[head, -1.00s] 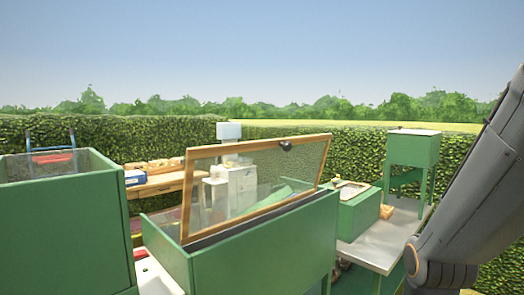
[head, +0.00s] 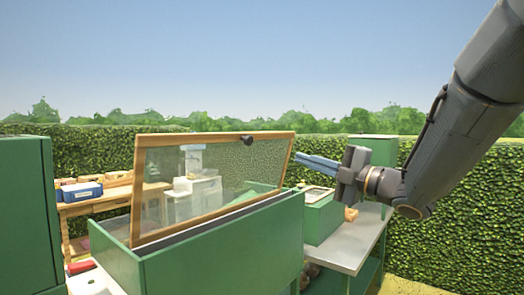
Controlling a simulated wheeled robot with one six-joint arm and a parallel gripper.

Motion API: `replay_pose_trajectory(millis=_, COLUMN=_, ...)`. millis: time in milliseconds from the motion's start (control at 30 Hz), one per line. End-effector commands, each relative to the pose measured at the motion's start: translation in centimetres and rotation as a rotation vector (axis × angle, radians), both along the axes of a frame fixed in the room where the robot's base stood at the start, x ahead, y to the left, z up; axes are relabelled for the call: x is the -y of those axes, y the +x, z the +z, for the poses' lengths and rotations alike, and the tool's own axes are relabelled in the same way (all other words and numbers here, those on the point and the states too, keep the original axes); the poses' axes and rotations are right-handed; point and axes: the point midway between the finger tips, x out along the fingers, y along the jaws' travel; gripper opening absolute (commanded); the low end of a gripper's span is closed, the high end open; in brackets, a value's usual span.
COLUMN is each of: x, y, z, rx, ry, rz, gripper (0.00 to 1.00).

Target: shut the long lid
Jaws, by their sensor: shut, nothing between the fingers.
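The long lid (head: 215,146), a glass pane in a wooden frame with a dark knob (head: 247,140) on its top edge, stands raised and tilted over the long green box (head: 215,250). Its lower edge meets the box along the near side. My gripper (head: 300,157) is shut and empty, with its blue-grey fingers pointing left. In the picture it lies just right of the lid's upper right corner. I cannot tell how far apart they are in depth.
A tall green box (head: 25,215) stands at the left. A grey table (head: 350,248) with a smaller green box (head: 321,217) is at the right. A wooden bench (head: 95,203) with a blue box (head: 82,191) stands behind on the left. Hedges close off the back.

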Motion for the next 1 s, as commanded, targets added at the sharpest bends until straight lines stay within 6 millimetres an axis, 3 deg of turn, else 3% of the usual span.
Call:
replay_pose_trajectory(millis=133, x=-0.6, y=-1.0, z=0.7, rx=0.060, ry=-0.018, rz=0.059, gripper=0.00)
replay_pose_trajectory(millis=267, x=-1.6, y=-0.6, z=1.2, rx=0.067, ry=-0.019, rz=0.068, gripper=0.00)
replay_pose_trajectory(millis=733, x=-8.7, y=4.4, z=3.2, rx=0.064, ry=-0.018, rz=0.068, gripper=0.00)
replay_pose_trajectory(millis=1000, x=-11.2, y=6.4, z=3.9, rx=0.064, ry=-0.018, rz=0.064, gripper=0.00)
